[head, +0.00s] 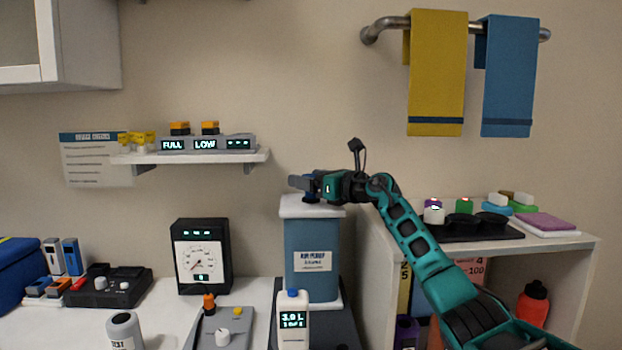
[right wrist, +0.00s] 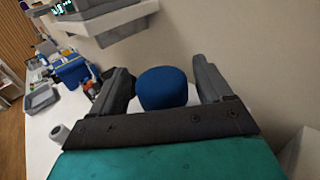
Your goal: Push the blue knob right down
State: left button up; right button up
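The blue knob (right wrist: 162,88) shows in the right wrist view as a round, upright blue piece above a white lid. It lies between the two spread fingers of my right gripper (right wrist: 165,84), with gaps on both sides. In the head view the right gripper (head: 303,184) is over the white lid (head: 312,208) of a tall blue canister (head: 312,250) with a label, and it hides most of the knob. I cannot tell whether the gripper touches the knob. My left gripper is not in view.
A white bottle (head: 293,325) with a blue cap and a display stands before the canister. A black gauge (head: 202,257) stands to its left. A wall shelf (head: 190,157) is up left. A white cabinet (head: 560,241) with cups on top stands on the right.

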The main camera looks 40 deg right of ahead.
jog(key=shift+r, duration=0.15)
jog(key=shift+s+d, duration=0.2)
jog(key=shift+s, duration=0.2)
jog(key=b+v, duration=0.2)
jog(key=v, duration=1)
jog(key=shift+a, duration=0.15)
jog(key=shift+s, duration=0.2)
